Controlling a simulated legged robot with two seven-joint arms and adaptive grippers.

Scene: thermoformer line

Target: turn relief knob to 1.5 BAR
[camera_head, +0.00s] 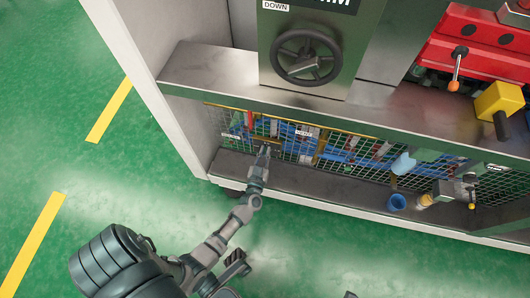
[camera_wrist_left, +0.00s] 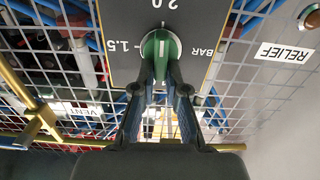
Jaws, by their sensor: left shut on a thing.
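The relief knob (camera_wrist_left: 160,45) is a green round knob with a raised grip bar, seen in the left wrist view on a dark dial plate (camera_wrist_left: 120,20). The plate shows 2.0 above the knob, 1.5 on its left and BAR on its right. The knob's bar stands about upright in this view, its upper end toward the 2.0 side. My left gripper (camera_wrist_left: 160,80) is shut on the knob's bar, one finger on each side. In the head view my left gripper (camera_head: 265,150) is at the mesh panel, where the knob is too small to make out.
A wire mesh (camera_wrist_left: 240,110) with pipes behind it surrounds the dial. A RELIEF label (camera_wrist_left: 285,52) and a VENT label (camera_wrist_left: 88,110) show. In the head view a steel ledge (camera_head: 200,70) overhangs the mesh, below a handwheel (camera_head: 306,55).

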